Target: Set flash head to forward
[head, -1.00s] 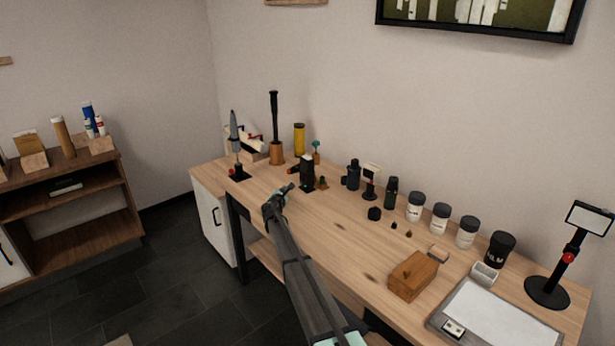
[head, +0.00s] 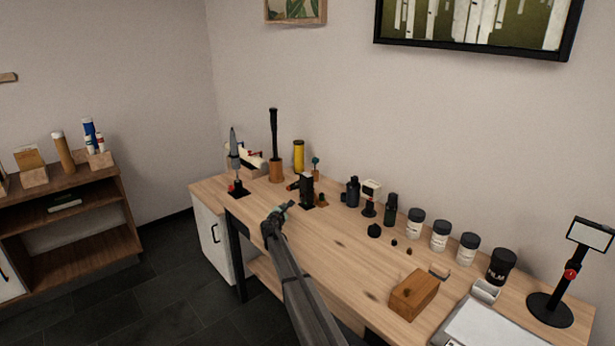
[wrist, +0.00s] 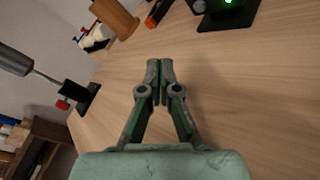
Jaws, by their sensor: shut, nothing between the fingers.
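A small unit with a pale cream head (head: 372,186) on a dark foot stands in the middle of the table's back part; it looks like the flash, but its facing is too small to tell surely. An upright black device (head: 306,188) on a dark base stands left of it; a lit green spot shows low on a black-based item (wrist: 228,18) at the top of the wrist view. My gripper (head: 284,208) is shut and empty, above the table left of and nearer than the black device. Its closed fingertips (wrist: 160,66) point over bare wood, touching nothing visible.
White-labelled jars (head: 440,236), a wooden box (head: 413,294) and a panel on a stand (head: 550,308) are to the right. A grey-tipped tool on a black base (head: 237,190) and a wooden holder (head: 276,172) stand left.

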